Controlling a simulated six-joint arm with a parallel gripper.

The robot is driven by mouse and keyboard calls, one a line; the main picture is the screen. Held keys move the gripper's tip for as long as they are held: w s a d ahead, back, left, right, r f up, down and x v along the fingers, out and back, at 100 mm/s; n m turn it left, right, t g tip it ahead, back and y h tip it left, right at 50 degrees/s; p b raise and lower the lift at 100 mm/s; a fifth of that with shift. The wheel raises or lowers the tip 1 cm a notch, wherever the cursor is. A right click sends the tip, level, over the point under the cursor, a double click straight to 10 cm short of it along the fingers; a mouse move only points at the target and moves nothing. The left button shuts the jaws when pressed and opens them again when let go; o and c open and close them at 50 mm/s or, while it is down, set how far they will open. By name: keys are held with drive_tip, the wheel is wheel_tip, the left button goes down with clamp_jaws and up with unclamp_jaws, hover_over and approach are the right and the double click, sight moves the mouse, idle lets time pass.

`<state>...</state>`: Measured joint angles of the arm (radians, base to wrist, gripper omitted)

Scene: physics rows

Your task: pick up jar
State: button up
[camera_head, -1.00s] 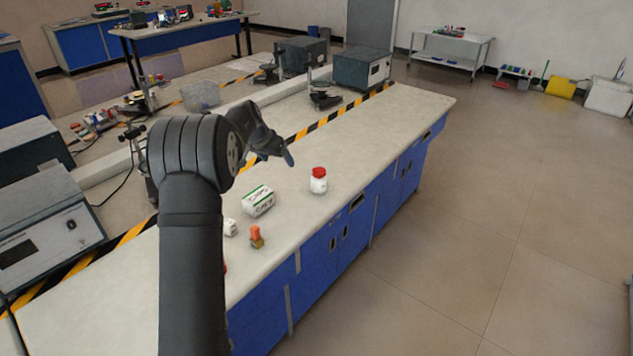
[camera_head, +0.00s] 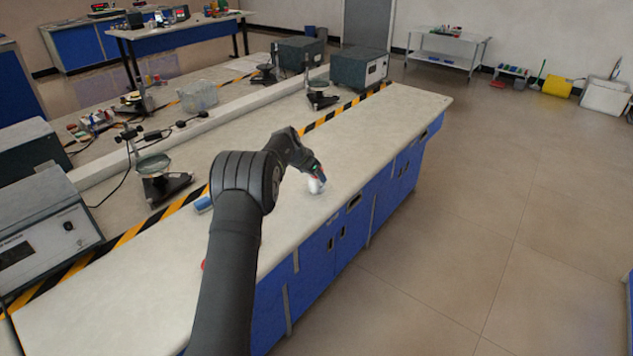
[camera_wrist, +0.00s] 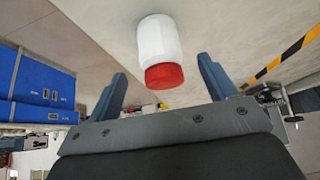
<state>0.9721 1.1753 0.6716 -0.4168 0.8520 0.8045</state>
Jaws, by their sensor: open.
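The jar (camera_head: 315,187) is white with a red lid and stands on the pale bench top. In the wrist view the jar (camera_wrist: 157,40) shows its white body and its red lid faces my gripper. My gripper (camera_wrist: 162,68) is open, with one finger on each side of the lid and a visible gap on both sides. In the head view my gripper (camera_head: 318,174) is at the top of the jar and hides most of the lid.
The bench top (camera_head: 385,125) is clear beyond the jar, with its front edge close on the right. A blue object (camera_head: 203,203) lies left of my arm. A balance-like stand (camera_head: 160,180) and grey instruments (camera_head: 358,68) stand behind the striped tape.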

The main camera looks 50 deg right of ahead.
sight(316, 178)
drive_tip(key=shift+x, duration=2.8)
drive_tip(key=shift+d+r, duration=0.1)
drive_tip(key=shift+c, duration=0.5)
drive_tip(key=shift+w, duration=0.1)
drive_tip(key=c, duration=1.2)
